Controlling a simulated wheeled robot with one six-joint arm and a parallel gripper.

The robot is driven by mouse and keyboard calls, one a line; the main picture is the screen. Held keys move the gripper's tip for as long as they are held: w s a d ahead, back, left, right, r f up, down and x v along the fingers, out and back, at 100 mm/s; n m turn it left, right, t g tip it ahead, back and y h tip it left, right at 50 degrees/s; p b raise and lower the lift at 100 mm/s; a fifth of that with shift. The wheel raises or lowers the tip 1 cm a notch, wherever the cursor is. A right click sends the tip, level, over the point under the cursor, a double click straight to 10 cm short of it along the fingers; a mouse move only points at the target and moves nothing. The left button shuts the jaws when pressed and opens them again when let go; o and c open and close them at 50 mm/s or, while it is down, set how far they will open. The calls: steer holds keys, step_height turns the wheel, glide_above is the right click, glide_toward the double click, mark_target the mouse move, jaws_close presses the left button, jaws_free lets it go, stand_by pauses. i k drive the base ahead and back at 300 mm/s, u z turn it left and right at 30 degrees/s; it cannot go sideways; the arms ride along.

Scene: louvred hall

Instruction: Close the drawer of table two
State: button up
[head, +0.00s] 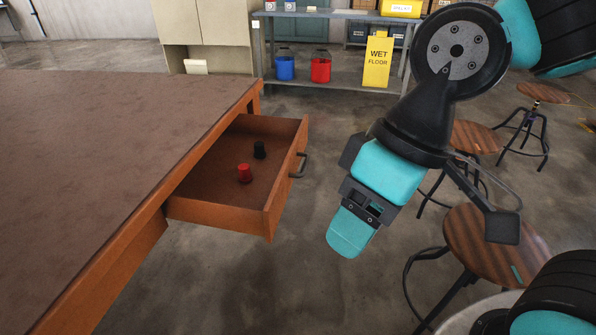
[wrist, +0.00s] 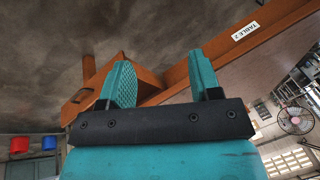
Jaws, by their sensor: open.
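The wooden table (head: 120,130) fills the left of the head view. Its drawer (head: 215,180) is pulled out to the right, with a dark handle (head: 299,166) on its front. A red piece (head: 244,173) and a black piece (head: 259,149) stand in the drawer. My gripper (head: 346,233) is right of the drawer front, apart from the handle. In the wrist view my gripper (wrist: 163,82) is open and empty, its teal fingers spread. Behind them show the drawer (wrist: 110,95), its handle (wrist: 82,95) and a label reading TABLE 2 (wrist: 245,31) on the table's edge.
Stools (head: 490,240) stand on the right, near my arm. A metal shelf (head: 340,50) at the back holds a blue bucket (head: 285,68), a red bucket (head: 320,70) and a yellow wet floor sign (head: 377,62). The floor in front of the drawer is clear.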

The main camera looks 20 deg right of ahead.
mark_target(211, 195)
steer(key=k, duration=1.25)
steer(key=u, duration=0.6)
steer(key=i, duration=1.45)
steer(key=z, duration=0.45)
